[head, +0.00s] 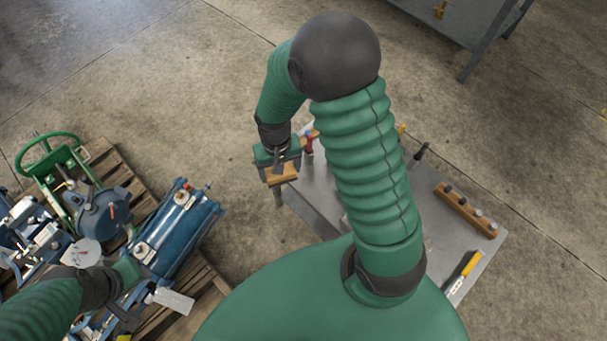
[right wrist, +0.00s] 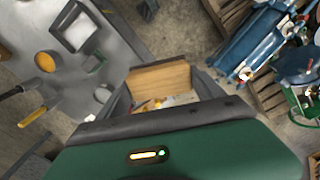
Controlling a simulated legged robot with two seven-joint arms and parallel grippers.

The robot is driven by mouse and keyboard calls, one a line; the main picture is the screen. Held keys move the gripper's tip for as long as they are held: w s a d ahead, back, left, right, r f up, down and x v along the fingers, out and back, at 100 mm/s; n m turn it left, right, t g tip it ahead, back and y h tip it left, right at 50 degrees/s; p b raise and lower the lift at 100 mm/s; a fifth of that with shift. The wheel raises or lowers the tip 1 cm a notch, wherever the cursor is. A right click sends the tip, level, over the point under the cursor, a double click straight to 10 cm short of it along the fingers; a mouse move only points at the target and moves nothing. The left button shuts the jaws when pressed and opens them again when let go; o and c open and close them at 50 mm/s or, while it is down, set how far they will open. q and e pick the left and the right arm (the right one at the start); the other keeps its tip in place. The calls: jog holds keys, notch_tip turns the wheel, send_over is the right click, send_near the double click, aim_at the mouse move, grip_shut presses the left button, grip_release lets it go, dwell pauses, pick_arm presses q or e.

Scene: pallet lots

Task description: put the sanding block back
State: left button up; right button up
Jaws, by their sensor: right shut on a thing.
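The sanding block (head: 281,174) is a tan, wood-coloured block. My right gripper (head: 277,160) is shut on it, out at the left corner of the grey table in the head view. In the right wrist view the block (right wrist: 160,78) sits between the two dark fingers, with a pale, speckled patch just below it. I cannot tell from these views whether it touches the table.
The grey table (head: 315,190) is partly hidden by my right arm. It bears a wooden rack (head: 465,210) with several dark pegs and a yellow-handled tool (head: 466,268). Blue machinery (head: 180,230) crowds the pallet.

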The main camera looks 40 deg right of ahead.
jog(key=s+d+f+m+b, duration=0.2)
jog(key=s+d+f+m, duration=0.1)
jog(key=s+f+m, duration=0.5)
jog(key=s+d+f+m+b, duration=0.25)
jog(key=s+f+m, duration=0.25)
jog(key=f, duration=0.5)
jog(key=b, duration=0.1)
send_over(314, 182)
jog(key=shift+s+f, duration=0.15)
jog(key=shift+f, duration=0.6)
jog(key=shift+w+d+f, duration=0.1)
jog(key=shift+w+f, duration=0.05)
jog(key=shift+w, duration=0.05)
notch_tip(314, 182, down, 3)
jog(key=shift+f+b, duration=0.1)
jog(key=shift+b, duration=0.45)
jog(key=shift+c, duration=0.7)
jog(key=o, duration=1.3)
